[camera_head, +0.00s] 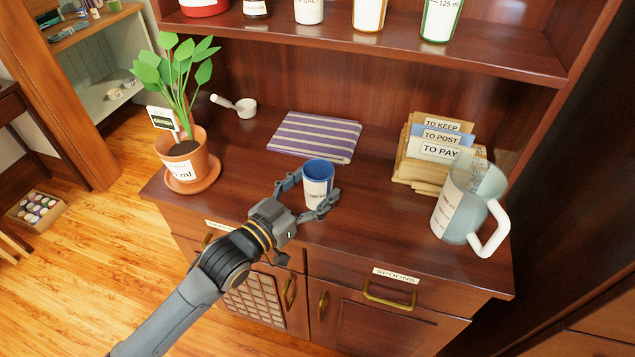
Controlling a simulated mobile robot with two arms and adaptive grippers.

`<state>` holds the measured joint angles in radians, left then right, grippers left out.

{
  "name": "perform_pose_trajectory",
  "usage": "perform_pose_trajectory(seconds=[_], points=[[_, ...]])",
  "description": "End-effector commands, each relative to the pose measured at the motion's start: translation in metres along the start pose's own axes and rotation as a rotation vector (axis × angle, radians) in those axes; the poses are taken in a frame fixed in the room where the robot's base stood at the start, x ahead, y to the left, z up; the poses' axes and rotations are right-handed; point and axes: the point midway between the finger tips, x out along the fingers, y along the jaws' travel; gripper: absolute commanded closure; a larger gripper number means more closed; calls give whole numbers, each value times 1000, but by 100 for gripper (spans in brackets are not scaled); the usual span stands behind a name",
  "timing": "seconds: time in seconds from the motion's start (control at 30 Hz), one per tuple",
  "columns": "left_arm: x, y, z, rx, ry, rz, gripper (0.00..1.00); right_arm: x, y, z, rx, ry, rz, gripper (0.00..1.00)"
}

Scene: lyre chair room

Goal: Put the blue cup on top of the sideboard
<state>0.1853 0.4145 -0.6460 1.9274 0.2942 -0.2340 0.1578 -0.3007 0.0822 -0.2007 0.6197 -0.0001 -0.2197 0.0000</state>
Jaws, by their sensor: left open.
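The blue cup (318,186) stands upright on the sideboard top (375,220), near the front edge. It is blue inside and at the rim, with a white label on its side. My left gripper (310,190) reaches in from the lower left with its fingers open, one on each side of the cup. The frame does not show clearly whether the fingers touch it. My right gripper is not in view.
A potted plant (182,150) stands left on the sideboard. A white scoop (243,106) and striped cloth (314,136) lie behind the cup. Letter folders (430,155) and a glass jug (464,205) stand right. A shelf with jars (400,45) overhangs the back.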

Motion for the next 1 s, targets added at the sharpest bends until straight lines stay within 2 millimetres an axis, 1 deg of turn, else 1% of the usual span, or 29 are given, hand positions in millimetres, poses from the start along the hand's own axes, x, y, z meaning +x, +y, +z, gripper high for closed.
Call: perform_pose_trajectory(seconds=[0.03,0.3,0.4,0.5,0.67,1.0], points=[[-11,0,2,0,-2,0,27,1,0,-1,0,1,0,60],[-70,0,2,1,-3,0,27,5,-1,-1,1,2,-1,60],[-86,0,2,0,-4,-1,27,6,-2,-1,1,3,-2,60],[-97,0,1,-1,-2,0,27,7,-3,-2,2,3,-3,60],[-104,0,0,0,0,0,27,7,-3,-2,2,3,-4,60],[-104,0,0,0,0,0,27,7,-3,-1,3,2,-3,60]])
